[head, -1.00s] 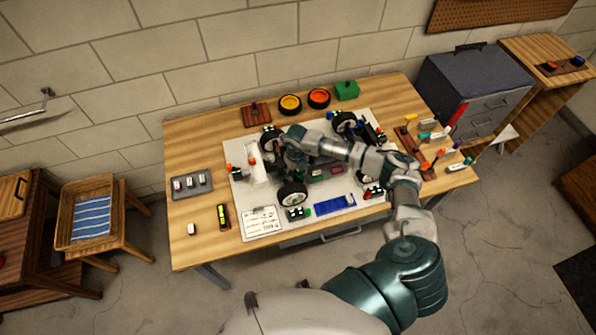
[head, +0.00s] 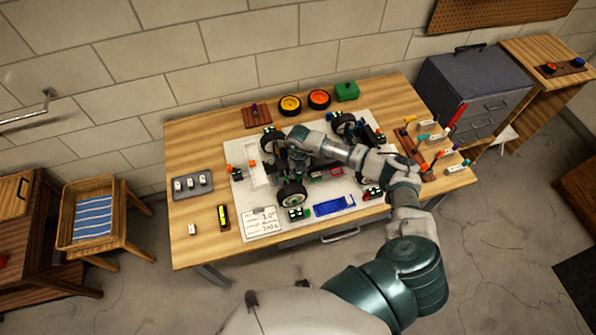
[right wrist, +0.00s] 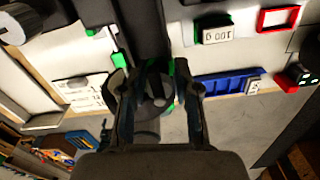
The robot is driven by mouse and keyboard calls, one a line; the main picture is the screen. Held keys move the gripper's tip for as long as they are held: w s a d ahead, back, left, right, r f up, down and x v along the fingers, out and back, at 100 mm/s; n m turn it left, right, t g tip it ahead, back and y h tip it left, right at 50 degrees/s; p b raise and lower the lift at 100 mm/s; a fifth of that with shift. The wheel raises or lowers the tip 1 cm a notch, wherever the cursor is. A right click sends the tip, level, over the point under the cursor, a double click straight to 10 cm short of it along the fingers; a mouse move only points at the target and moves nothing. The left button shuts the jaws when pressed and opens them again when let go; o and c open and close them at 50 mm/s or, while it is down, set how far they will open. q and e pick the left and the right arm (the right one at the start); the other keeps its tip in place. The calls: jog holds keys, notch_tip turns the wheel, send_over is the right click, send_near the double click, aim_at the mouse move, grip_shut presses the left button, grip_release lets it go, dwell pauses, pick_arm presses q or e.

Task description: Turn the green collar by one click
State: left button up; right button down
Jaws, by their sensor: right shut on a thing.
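The RC car (head: 325,158) sits on a white mat on the workbench, mostly under my right arm. My right gripper (head: 298,163) is down at the car's near left part, just above the front wheel (head: 292,194). In the right wrist view my right gripper (right wrist: 157,92) is shut around a dark round part with the green collar (right wrist: 173,68) showing at its edges between the fingers. The fingers hide much of the collar. In the head view the arm hides the collar. My left gripper is not in view.
A white card (head: 260,223) with writing and a blue tray (head: 334,205) lie at the mat's front edge. A wooden rack (head: 412,150) of tools stands on the right. Yellow and orange rings (head: 290,105) and a green box (head: 347,91) are at the back.

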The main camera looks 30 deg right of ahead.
jog(key=shift+s+d+f, duration=0.15)
jog(key=shift+f, duration=0.05)
jog(key=c, duration=1.2)
grip_release()
jog(key=o, duration=0.4)
jog(key=shift+c, duration=0.2)
jog(key=shift+r, duration=0.2)
jog(key=r, duration=1.1)
jog(key=shift+w+r, duration=0.2)
jog(key=shift+r, duration=0.05)
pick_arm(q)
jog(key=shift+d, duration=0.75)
